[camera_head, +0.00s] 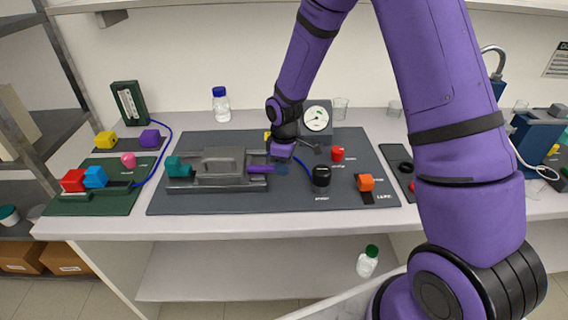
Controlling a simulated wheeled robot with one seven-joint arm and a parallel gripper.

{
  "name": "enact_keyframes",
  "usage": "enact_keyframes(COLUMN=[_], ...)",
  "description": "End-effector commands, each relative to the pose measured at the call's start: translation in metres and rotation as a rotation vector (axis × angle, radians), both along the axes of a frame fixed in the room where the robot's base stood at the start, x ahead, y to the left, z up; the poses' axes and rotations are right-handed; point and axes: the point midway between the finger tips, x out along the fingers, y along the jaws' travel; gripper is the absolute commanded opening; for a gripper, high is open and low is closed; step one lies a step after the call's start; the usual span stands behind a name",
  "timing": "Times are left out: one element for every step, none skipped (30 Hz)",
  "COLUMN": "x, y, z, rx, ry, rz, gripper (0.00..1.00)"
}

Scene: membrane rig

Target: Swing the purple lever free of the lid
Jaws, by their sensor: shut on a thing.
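The purple lever (260,169) is at the right end of the grey lid (219,163), on the dark rig board (215,203). It points right from the lid's edge; whether it still overlaps the lid is too small to tell. My gripper (281,158) comes down from above at the lever's right end and is shut on it. My fingers and the gripped end are small and partly hidden by the gripper body. A teal block (178,167) sits at the lid's left end.
A gauge (317,118) stands behind. A green board (105,205) with coloured controls lies at the left. My purple arm covers the right side.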

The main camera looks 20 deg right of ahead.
Motion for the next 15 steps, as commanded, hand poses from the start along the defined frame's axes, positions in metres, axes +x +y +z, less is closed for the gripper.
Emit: enact_keyframes(x=[-0.001,-0.002,-0.003,-0.005,-0.006,-0.007,-0.009,-0.01,-0.012,-0.014,-0.016,-0.019,-0.021,-0.022,-0.025], y=[0.0,0.001,0.001,0.002,0.002,0.003,0.004,0.005,0.006,0.007,0.008,0.01,0.011,0.012,0.014], z=[0.0,0.0,0.0,0.0,0.0,0.0,0.0,0.0,0.0,0.0,0.0,0.0,0.0,0.0,0.0], rx=[-0.001,-0.001,-0.001,-0.001,-0.001,-0.001,-0.001,-0.001,-0.001,-0.001,-0.002,-0.002,-0.002,-0.002,-0.002], ry=[-0.001,0.0,0.0,0.001,0.001,0.0,0.0,0.0,0.0,0.0,0.0,0.001,0.001,0.001,0.001], rz=[-0.013,-0.023,-0.041,-0.055,-0.071,-0.095,-0.116,-0.137,-0.168,-0.194,-0.22,-0.255,-0.282,-0.312,-0.35], gripper=[0.0,0.0,0.0,0.0,0.0,0.0,0.0,0.0,0.0,0.0,0.0,0.0,0.0,0.0,0.0])
